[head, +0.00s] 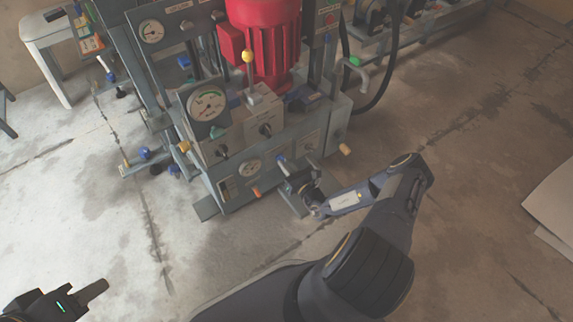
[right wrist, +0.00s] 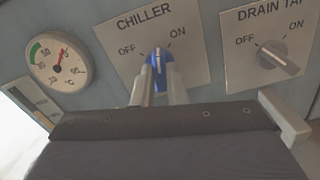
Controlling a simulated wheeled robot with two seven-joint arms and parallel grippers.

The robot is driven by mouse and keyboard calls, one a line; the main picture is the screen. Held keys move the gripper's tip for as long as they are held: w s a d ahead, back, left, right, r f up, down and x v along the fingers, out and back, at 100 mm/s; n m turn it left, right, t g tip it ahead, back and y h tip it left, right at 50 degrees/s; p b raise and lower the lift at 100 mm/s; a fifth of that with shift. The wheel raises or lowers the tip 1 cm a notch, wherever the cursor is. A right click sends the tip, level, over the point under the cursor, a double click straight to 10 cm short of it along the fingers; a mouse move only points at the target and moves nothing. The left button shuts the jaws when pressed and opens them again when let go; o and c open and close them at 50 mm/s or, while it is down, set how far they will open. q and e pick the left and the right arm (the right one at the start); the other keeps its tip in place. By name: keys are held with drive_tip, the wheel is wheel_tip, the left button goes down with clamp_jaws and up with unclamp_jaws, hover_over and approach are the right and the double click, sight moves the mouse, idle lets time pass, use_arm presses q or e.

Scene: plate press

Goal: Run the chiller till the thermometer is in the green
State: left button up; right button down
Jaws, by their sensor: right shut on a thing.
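The blue chiller knob (right wrist: 160,72) sits on a plate marked OFF and ON in the right wrist view. Its white mark points up, between the two words. My right gripper (right wrist: 159,84) is shut on the knob, a finger on each side; in the head view it (head: 286,168) is at the press's lower front. The thermometer (right wrist: 58,62) is left of the chiller plate, and it also shows in the head view (head: 250,168). Its red needle points up and slightly right, to the right of the green arc. My left gripper (head: 94,291) is at the lower left, away from the press.
The drain tap knob (right wrist: 270,55) is right of the chiller plate. The press has a red motor (head: 265,40), a large gauge (head: 207,105) and a yellow-knobbed lever (head: 247,57). A white stool (head: 50,30) stands at the back left. The floor around is mostly clear.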

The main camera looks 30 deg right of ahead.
drive_tip(key=m, duration=0.6)
drive_tip(key=shift+m, duration=0.3)
idle(0.4)
drive_tip(key=c, duration=1.5)
unclamp_jaws()
drive_tip(key=shift+o, duration=0.2)
drive_tip(key=shift+s, duration=0.1)
drive_tip(key=s+p, duration=0.2)
drive_tip(key=s, duration=0.5)
drive_tip(key=shift+s+d, duration=0.25)
drive_tip(key=shift+s, duration=0.1)
